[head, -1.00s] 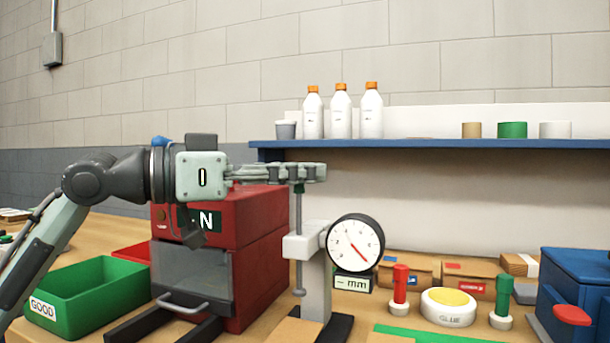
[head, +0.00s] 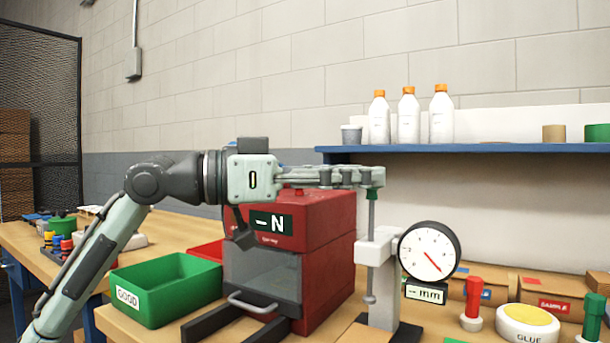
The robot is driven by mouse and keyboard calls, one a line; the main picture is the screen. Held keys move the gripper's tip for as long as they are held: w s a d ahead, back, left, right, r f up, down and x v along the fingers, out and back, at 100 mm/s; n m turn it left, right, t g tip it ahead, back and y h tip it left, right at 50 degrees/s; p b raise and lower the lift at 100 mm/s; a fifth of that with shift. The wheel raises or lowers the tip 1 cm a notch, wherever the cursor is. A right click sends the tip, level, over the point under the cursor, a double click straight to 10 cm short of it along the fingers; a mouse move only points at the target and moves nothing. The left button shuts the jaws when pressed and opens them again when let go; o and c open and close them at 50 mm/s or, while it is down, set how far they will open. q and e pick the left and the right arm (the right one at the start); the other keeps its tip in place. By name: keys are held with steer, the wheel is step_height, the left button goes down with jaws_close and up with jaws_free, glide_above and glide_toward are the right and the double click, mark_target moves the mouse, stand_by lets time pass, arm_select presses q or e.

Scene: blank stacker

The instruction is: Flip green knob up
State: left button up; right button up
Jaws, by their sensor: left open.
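The green knob (head: 375,194) sits at the top of the thin vertical rod of the dial gauge stand. Only part of it shows beneath my gripper's tips. The dial gauge (head: 429,250) has a round white face with a red needle, and a "– mm" display under it. My left gripper (head: 372,177) comes in level from the left, open, with its tips at the knob's upper end. Its fingers overlap in this view, and I cannot tell whether they touch the knob or enclose it. My right gripper is not in view.
A red machine (head: 320,232) with an "– N" display stands below my left gripper. A green bin (head: 167,290) is to its left. Behind, a blue shelf (head: 480,149) holds white bottles. A red-handled tool (head: 472,300) and a glue pot (head: 527,322) stand at right.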

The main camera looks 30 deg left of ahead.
arm_select(q)
steer(key=v, duration=0.9)
steer(key=shift+s, duration=0.2)
